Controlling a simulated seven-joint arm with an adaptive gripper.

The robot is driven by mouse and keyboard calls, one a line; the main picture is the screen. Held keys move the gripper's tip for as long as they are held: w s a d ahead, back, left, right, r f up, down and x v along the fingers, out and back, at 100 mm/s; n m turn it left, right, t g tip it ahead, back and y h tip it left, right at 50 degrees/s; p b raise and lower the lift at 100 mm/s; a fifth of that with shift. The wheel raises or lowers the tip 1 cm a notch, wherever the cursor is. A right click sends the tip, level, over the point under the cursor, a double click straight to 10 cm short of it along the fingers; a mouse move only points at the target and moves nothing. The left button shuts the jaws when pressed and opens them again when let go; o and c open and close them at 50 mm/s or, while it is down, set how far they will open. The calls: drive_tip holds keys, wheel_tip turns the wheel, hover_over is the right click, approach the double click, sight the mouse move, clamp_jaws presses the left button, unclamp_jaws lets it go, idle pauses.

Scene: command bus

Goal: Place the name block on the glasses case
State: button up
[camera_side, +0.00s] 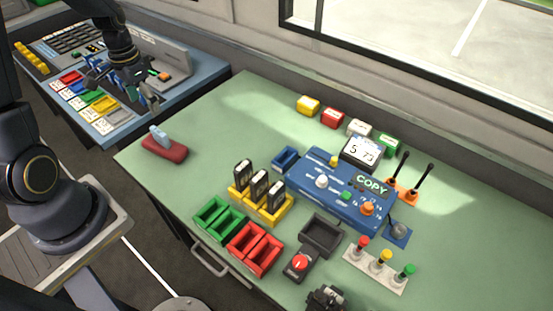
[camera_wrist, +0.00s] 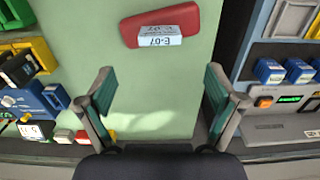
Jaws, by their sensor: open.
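The name block (camera_side: 160,133) is small and pale blue-white. It stands on the red glasses case (camera_side: 168,151) near the left end of the green table. In the wrist view the name block (camera_wrist: 160,37), labelled E-07, shows at the lower edge of the glasses case (camera_wrist: 183,17) and is seen from above. My gripper (camera_side: 128,88) is near the gap between the green table and the blue side desk, apart from the block. In the wrist view my gripper (camera_wrist: 160,88) is open, with nothing between its fingers, and the block lies beyond the fingertips.
The blue control console (camera_side: 335,190), yellow holder (camera_side: 262,204), green bins (camera_side: 217,217) and red bins (camera_side: 254,248) fill the table's middle. The side desk (camera_side: 205,75) holds a grey panel and coloured blocks. The green surface around the glasses case is clear.

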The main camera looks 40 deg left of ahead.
drive_tip(key=d+r+t, duration=0.2)
drive_tip(key=d+r, duration=0.6)
drive_tip(key=r, duration=0.3)
drive_tip(key=s+d+r+t, duration=0.3)
drive_tip(key=s+d+r, duration=0.4)
drive_tip(key=d, duration=0.3)
drive_tip(key=shift+s+t, duration=0.3)
drive_tip(key=shift+s, duration=0.1)
